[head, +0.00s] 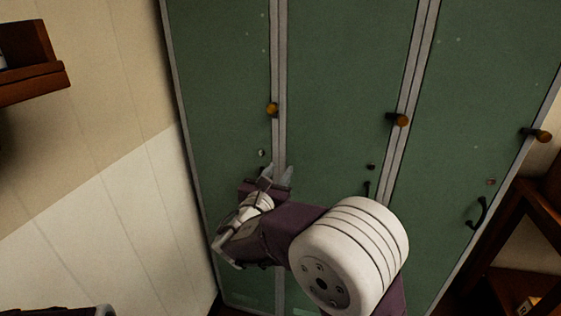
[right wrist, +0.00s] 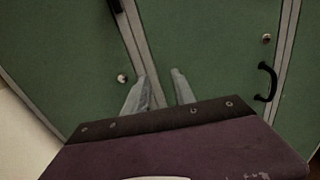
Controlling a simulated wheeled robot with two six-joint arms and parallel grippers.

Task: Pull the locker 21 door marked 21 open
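Three tall green locker doors stand side by side, all shut: a left door (head: 220,70), a middle door (head: 340,60) and a right door (head: 470,90). No number 21 is legible on any. My right gripper (head: 277,174) is open and empty in front of the seam between the left and middle doors. In the right wrist view its fingers (right wrist: 158,90) are apart with nothing between them. The left door's lock (right wrist: 122,78) is just left of the fingers; its handle is hidden. The middle door's black handle (right wrist: 265,82) is to the right. My left gripper is out of view.
Orange knobs (head: 397,119) project along the door edges. The right door has a curved black handle (head: 480,212). A wooden shelf (head: 30,72) hangs on the left wall, and a wooden rack (head: 515,235) stands at the right.

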